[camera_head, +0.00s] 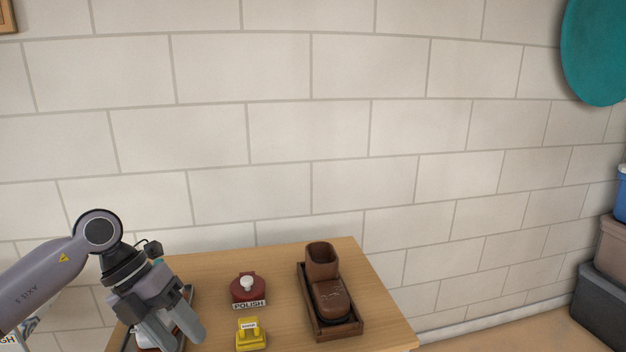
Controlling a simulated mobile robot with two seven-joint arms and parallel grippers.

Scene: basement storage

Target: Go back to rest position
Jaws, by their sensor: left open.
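My left gripper (177,332) reaches in from the lower left and hangs over the left part of the wooden table (385,318). Its two grey fingers point down and are apart. Under and behind it a dark-edged tray with something pale and brown in it shows partly; the gripper hides most of it. My right gripper is not in view.
A red pot labelled POLISH (248,289) and a yellow item with a label (250,336) stand mid-table. A brown boot (328,285) sits in a brown tray (353,329) on the right. Stacked boxes (600,305) stand at far right. A block wall is behind.

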